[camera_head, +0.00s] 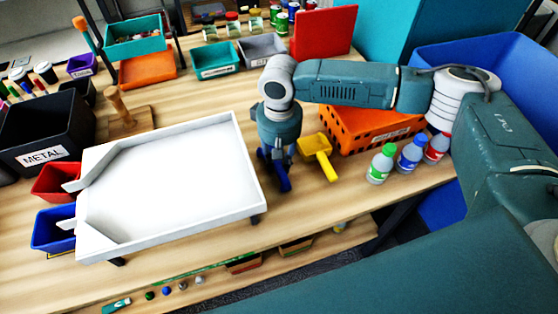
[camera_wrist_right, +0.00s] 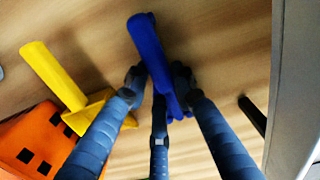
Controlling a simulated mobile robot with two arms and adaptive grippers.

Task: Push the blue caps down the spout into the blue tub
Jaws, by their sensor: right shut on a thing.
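My right gripper (camera_head: 277,158) points down beside the right edge of the white tray (camera_head: 252,185). In the wrist view my right gripper (camera_wrist_right: 160,90) is shut on a blue tool (camera_wrist_right: 150,42), whose handle sticks out past the fingers. The blue tool (camera_head: 284,184) also shows below the gripper in the head view. The tray narrows at its left end into a spout (camera_head: 84,212). The blue tub (camera_head: 48,240) stands at that end, partly under the spout; its inside is mostly hidden. I see no blue caps on the tray floor. My left gripper is out of view.
A red tub (camera_head: 55,184) stands behind the blue tub. A yellow scoop (camera_head: 317,150) and an orange basket (camera_head: 365,140) are right of the gripper. Capped bottles (camera_head: 381,165) stand near the front edge. A black METAL bin (camera_head: 40,125) is at left.

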